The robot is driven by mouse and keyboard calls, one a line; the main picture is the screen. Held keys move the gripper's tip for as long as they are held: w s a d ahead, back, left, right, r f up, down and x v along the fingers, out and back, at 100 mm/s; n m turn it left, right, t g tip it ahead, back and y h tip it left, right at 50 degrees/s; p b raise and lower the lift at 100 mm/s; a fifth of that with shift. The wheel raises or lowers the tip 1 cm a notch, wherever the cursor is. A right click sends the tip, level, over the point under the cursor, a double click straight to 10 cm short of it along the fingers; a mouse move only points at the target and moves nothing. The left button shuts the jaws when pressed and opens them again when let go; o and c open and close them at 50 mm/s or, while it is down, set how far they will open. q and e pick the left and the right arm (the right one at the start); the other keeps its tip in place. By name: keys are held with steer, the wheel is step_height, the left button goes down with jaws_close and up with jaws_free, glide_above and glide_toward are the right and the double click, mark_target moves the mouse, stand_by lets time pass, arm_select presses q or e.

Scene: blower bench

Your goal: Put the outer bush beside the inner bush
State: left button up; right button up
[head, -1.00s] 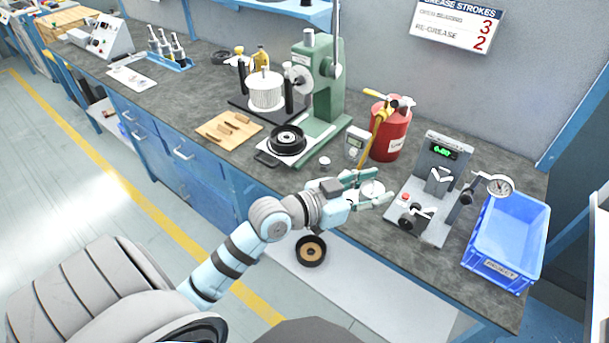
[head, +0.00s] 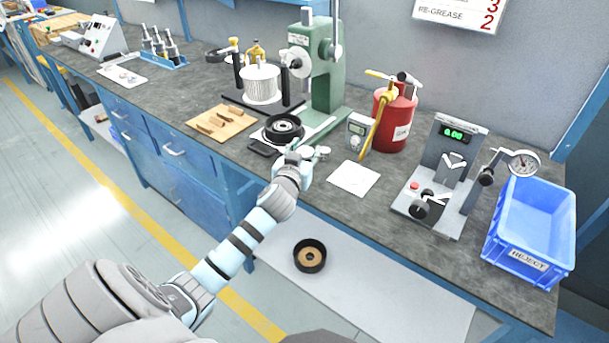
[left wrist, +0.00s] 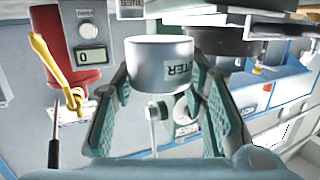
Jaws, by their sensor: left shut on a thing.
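The outer bush is a short pale metal ring (left wrist: 160,62) with a dark-lettered label, partly cut off, in the left wrist view. My left gripper (head: 304,156) is shut on it, with a green-padded finger on either side. In the head view the gripper and bush are just in front of the black round housing (head: 283,128), near the bench's front edge. A small pale round thing (head: 322,152) shows right beside the fingertips; it may be the inner bush, but the fingers make this hard to tell. My right gripper is not in view.
The green press (head: 325,80) stands behind the housing. A white sheet (head: 353,178) lies bare to the right. A small meter (head: 358,130), a red canister (head: 394,118), a gauge stand (head: 440,185) and a blue reject bin (head: 530,225) are further right.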

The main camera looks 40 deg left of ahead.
arm_select(q)
step_height(320, 180, down, 5)
steer(key=shift+s+f+b, duration=0.1)
steer(key=shift+f+b, duration=0.05)
steer(key=shift+b, duration=0.85)
steer(key=o, duration=1.3)
steer(key=shift+o, duration=0.2)
steer(key=p+v, duration=0.2)
steer(key=v, duration=1)
